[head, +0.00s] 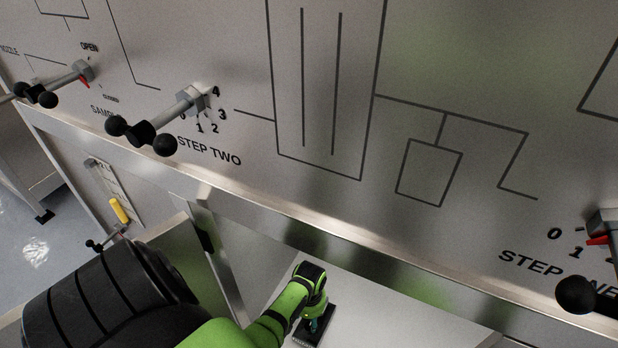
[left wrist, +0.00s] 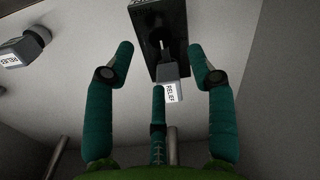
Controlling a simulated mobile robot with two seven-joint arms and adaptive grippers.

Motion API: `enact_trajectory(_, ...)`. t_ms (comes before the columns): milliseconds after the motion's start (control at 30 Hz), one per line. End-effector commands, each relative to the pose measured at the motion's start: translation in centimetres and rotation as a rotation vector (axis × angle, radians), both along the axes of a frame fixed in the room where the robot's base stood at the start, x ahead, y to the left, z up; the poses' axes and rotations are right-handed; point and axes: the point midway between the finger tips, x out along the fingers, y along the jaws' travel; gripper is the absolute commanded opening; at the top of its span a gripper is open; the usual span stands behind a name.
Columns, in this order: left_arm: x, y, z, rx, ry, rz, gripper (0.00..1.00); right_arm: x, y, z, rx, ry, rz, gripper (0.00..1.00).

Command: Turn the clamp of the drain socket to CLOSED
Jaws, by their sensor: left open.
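In the left wrist view a black block (left wrist: 150,18) has a dark stem and a grey piece labelled RELIEF (left wrist: 170,78) at its near end. My left gripper (left wrist: 162,55) is open, with one teal finger on each side of this piece and gaps between. In the head view my left gripper (head: 315,322) is small and low, over the black block (head: 305,338) on a pale surface. No label reading DRAIN shows, so I cannot tell which part is the drain clamp. My right gripper is not in view.
Another grey piece with a RELIEF label (left wrist: 20,50) is at the left in the wrist view. The steel panel (head: 450,150) carries lever handles (head: 145,130) with black knobs. A yellow-handled part (head: 119,210) is at the left below its edge.

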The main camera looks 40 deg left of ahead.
Motion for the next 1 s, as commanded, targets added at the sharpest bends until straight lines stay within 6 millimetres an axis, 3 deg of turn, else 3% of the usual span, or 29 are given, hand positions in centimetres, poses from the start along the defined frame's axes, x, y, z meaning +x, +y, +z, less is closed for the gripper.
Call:
enact_trajectory(200,0.0,0.0,3.1,0.001,-0.002,0.0,0.56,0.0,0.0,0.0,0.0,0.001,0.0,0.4)
enact_trajectory(400,0.0,0.0,4.7,0.0,0.0,0.0,0.56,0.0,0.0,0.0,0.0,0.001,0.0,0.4)
enact_trajectory(1000,0.0,0.0,4.9,-0.001,0.001,0.0,0.56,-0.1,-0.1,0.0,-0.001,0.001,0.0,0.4)
